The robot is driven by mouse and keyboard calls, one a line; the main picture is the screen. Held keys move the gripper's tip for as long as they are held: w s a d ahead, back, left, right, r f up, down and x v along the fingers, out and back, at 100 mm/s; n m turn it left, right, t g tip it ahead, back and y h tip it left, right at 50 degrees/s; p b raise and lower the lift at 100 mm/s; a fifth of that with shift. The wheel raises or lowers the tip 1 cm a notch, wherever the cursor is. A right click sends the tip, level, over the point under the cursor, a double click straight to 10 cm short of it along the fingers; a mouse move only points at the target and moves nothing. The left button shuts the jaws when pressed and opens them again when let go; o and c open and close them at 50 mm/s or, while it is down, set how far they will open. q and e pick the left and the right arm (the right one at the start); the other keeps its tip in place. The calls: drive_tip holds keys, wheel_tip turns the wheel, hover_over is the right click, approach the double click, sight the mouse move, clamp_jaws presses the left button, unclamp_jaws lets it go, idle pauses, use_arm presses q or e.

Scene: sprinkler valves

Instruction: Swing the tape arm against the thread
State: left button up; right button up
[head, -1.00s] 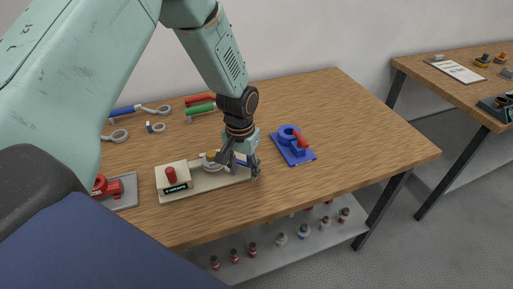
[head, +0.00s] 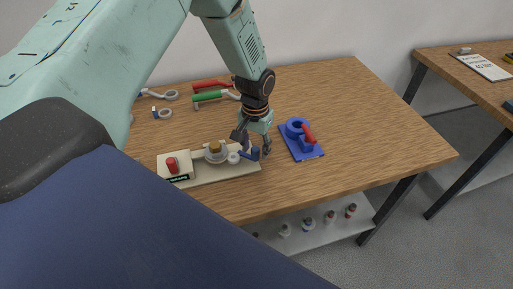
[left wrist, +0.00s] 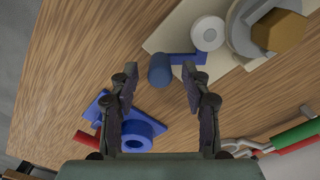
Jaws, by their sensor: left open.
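A beige fixture (head: 205,175) lies on the table and holds a valve with a brass hex top (head: 215,147); its thread cannot be made out. The tape arm is blue, with an upright blue handle (left wrist: 160,70) and a white tape roll (left wrist: 208,33). In the left wrist view the roll sits close beside the valve (left wrist: 278,30); I cannot tell if they touch. My left gripper (head: 255,149) is open at the fixture's right end. In the left wrist view its fingertips (left wrist: 159,74) lie either side of the handle, apart from it. My right gripper is not in view.
A red knob (head: 172,164) stands on the fixture's left end. A blue holder with a red lever (head: 301,138) stands to the gripper's right. The table's right side is clear.

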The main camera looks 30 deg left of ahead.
use_arm(q)
drive_tip(key=shift+s+f, duration=0.15)
drive_tip(key=shift+f, duration=0.35)
drive_tip(key=shift+w+f, duration=0.25)
drive_tip(key=shift+w, duration=0.05)
drive_tip(key=shift+s+r, duration=0.15)
drive_tip(key=shift+s, duration=0.05)
drive_tip(key=c, duration=0.6)
drive_tip(key=shift+w, duration=0.1)
clamp_jaws()
